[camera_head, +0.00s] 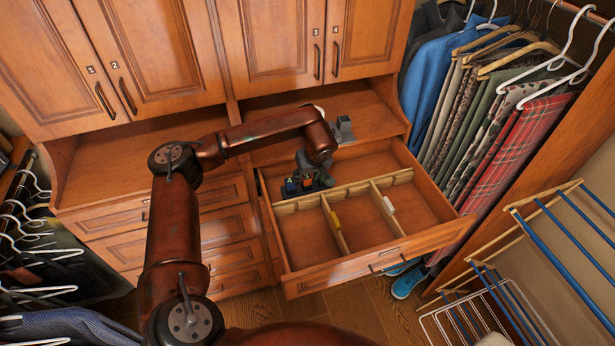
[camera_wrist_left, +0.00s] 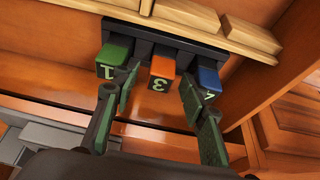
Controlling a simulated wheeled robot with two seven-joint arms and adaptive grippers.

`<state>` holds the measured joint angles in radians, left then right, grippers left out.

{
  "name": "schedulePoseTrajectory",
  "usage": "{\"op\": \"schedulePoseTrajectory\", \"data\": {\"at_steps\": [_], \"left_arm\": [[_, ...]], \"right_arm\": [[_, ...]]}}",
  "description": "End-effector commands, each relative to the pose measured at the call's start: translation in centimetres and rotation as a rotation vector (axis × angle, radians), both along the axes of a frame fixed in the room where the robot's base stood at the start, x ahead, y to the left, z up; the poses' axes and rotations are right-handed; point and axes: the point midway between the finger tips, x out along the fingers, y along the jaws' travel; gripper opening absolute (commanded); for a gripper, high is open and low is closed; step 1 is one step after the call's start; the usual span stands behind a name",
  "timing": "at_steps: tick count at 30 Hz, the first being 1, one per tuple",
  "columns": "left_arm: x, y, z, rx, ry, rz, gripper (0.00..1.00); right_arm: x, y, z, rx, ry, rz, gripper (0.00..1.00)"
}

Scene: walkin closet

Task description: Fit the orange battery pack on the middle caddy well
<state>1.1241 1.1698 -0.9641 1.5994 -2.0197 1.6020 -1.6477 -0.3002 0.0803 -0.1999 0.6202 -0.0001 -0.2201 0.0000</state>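A dark caddy (camera_wrist_left: 165,38) sits in the open drawer, against a wooden divider; in the head view the caddy (camera_head: 292,189) is small and partly hidden by my left gripper. I cannot tell how deep the orange pack sits. My left gripper (camera_wrist_left: 149,90) is open and empty, its fingers apart on either side of the orange pack's front. My right gripper is out of view.
A grey object (camera_head: 344,129) stands on the shelf above. Hanging clothes (camera_head: 500,110) are at the right.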

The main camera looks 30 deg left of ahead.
Motion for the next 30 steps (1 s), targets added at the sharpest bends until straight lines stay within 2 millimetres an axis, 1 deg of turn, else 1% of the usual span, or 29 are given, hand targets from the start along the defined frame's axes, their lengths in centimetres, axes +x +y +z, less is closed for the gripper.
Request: {"op": "schedulePoseTrajectory", "data": {"at_steps": [5, 8, 11, 14, 21, 24, 27, 30], "left_arm": [[0.0, 0.0, 0.0, 0.000, 0.000, 0.000, 0.41], [0.0, 0.0, 0.0, 0.000, 0.000, 0.000, 0.41], [-0.1, -0.2, 0.6, 0.000, -0.001, 0.000, 0.41], [-0.4, -0.6, 1.9, 0.000, -0.003, -0.002, 0.41], [-1.6, -2.1, 6.6, 0.000, -0.004, -0.001, 0.41], [-2.1, -2.6, 8.3, 0.000, -0.003, -0.001, 0.41], [-2.5, -3.1, 9.7, 0.000, -0.003, -0.001, 0.41], [-2.7, -3.4, 10.5, -0.001, -0.001, 0.000, 0.41]], "right_arm": [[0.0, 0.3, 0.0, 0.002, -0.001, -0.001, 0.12], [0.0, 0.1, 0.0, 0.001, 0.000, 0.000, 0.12], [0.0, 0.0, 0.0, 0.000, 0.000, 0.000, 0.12], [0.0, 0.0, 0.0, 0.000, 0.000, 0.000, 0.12], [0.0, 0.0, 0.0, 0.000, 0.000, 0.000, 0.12], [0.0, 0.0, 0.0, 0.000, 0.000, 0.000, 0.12], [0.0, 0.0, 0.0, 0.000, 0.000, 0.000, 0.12], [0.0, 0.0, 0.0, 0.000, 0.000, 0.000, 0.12]]}}
